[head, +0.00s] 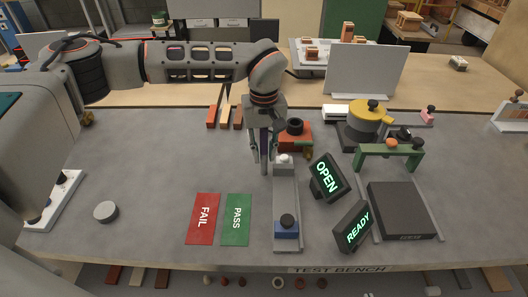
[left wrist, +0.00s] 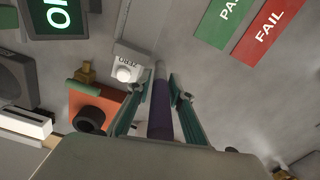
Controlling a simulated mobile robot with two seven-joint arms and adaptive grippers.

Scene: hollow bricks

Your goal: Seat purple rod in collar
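The purple rod (head: 264,141) is upright between the fingers of my left gripper (head: 264,168). In the left wrist view the rod (left wrist: 160,112) has a grey end and lies between the green-grey fingers (left wrist: 157,92), which close on its sides. A black ring (head: 295,126), which looks like the collar, sits on an orange-red block (head: 296,140) just right of the gripper. The ring also shows in the left wrist view (left wrist: 92,118), apart from the rod. The rod's lower end is partly hidden by the fingers in the head view. My right gripper is out of view.
A grey fixture with a white button (head: 284,158) and a blue block (head: 287,230) stands close to the gripper. OPEN (head: 327,177) and READY (head: 353,228) displays are to the right. FAIL (head: 203,218) and PASS (head: 236,219) mats lie in front. The left bench is mostly clear.

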